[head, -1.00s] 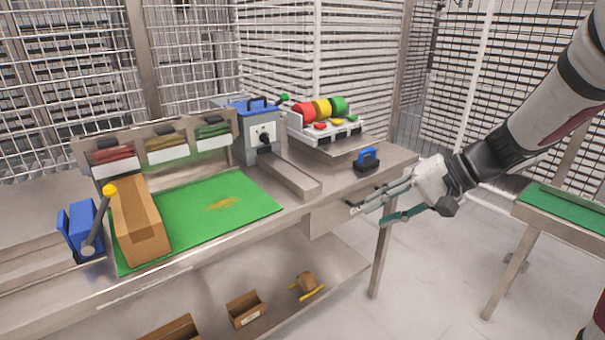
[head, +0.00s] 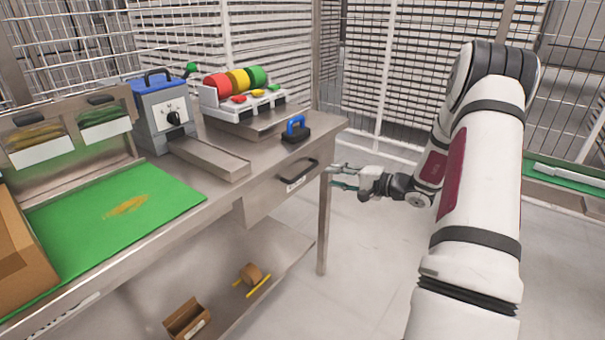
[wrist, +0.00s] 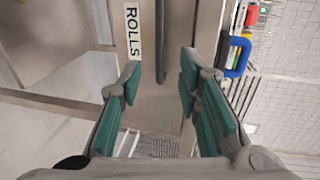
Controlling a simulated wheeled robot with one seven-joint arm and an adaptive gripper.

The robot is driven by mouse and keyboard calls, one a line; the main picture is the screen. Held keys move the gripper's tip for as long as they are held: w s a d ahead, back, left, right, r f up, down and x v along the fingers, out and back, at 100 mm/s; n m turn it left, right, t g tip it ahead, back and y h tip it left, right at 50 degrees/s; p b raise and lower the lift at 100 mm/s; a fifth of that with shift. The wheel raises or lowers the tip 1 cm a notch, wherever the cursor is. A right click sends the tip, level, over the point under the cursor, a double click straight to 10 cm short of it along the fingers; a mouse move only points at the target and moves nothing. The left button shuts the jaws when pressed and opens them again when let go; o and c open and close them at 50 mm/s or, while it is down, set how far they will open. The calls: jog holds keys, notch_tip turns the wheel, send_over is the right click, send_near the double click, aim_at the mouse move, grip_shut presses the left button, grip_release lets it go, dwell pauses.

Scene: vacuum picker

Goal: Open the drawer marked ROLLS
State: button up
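The metal drawer (head: 275,198) under the right end of the bench is shut. It has a dark bar handle (head: 299,174) and a white label, which reads ROLLS in the wrist view (wrist: 133,32). My gripper (head: 334,177) is open, just to the right of the drawer front in the head view. In the wrist view its teal-padded fingers (wrist: 158,88) are spread either side of the handle's line (wrist: 160,40). The handle lies ahead between them, and I see no contact.
A blue-handled black tool (head: 296,129) stands on the bench top above the drawer. A bench leg (head: 324,225) is close to my gripper. A rack of coloured rolls (head: 240,90) and a blue-grey machine (head: 163,110) stand farther back. The floor to the right is open.

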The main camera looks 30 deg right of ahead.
aim_at(306, 170)
jog(key=b+x, duration=0.1)
jog(key=x, duration=1)
jog(key=shift+w+a, duration=0.1)
jog(key=shift+w, duration=0.15)
grip_shut()
